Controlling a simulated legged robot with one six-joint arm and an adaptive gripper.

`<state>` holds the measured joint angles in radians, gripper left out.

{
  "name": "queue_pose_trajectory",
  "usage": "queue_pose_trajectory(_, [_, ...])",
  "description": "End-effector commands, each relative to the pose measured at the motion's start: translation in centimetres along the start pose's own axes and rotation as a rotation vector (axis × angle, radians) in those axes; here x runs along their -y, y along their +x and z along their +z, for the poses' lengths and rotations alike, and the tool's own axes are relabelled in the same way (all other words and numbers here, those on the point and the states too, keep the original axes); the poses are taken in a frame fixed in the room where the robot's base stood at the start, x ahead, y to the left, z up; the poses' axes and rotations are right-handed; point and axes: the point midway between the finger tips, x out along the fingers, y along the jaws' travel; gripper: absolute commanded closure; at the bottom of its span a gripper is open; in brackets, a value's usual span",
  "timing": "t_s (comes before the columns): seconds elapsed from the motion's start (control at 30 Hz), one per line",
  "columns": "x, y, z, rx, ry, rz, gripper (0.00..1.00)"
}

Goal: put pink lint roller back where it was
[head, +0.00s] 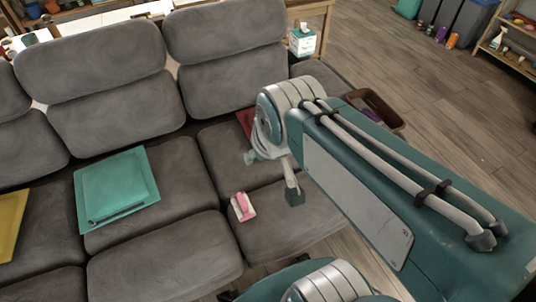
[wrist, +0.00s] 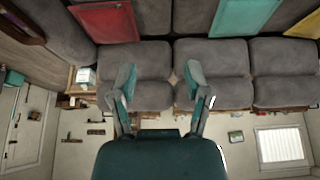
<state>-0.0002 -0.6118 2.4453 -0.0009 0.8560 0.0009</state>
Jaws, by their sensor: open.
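The pink lint roller (head: 242,206), pink and white, lies on the grey sofa seat in the head view, near the front of the cushion. My gripper (head: 273,177) is above the sofa to the right of the lint roller, apart from it. In the wrist view my gripper (wrist: 160,88) has its two fingers spread wide with nothing between them. The lint roller does not show in the wrist view.
A teal folder-like item (head: 120,185) lies on the seat left of the lint roller, with a yellow one (head: 10,222) further left. A red one (wrist: 106,22) shows in the wrist view. A tissue box (head: 303,41) stands behind the sofa.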

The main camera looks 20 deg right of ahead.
Motion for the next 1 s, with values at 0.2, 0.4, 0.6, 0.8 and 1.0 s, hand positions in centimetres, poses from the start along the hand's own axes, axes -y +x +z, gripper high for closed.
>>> queue_pose_trajectory(0.2, [0.0, -1.8, 2.3, -0.036, 0.000, -0.001, 0.38])
queue_pose_trajectory(0.4, [0.0, -1.9, 2.7, -0.039, 0.000, -0.001, 0.38])
queue_pose_trajectory(0.6, [0.0, -1.9, 2.6, -0.039, 0.000, -0.001, 0.38])
queue_pose_trajectory(0.8, [0.0, -1.9, 2.6, -0.039, 0.000, -0.001, 0.38])
queue_pose_trajectory(1.0, [0.0, -1.9, 2.6, -0.039, 0.000, -0.001, 0.38])
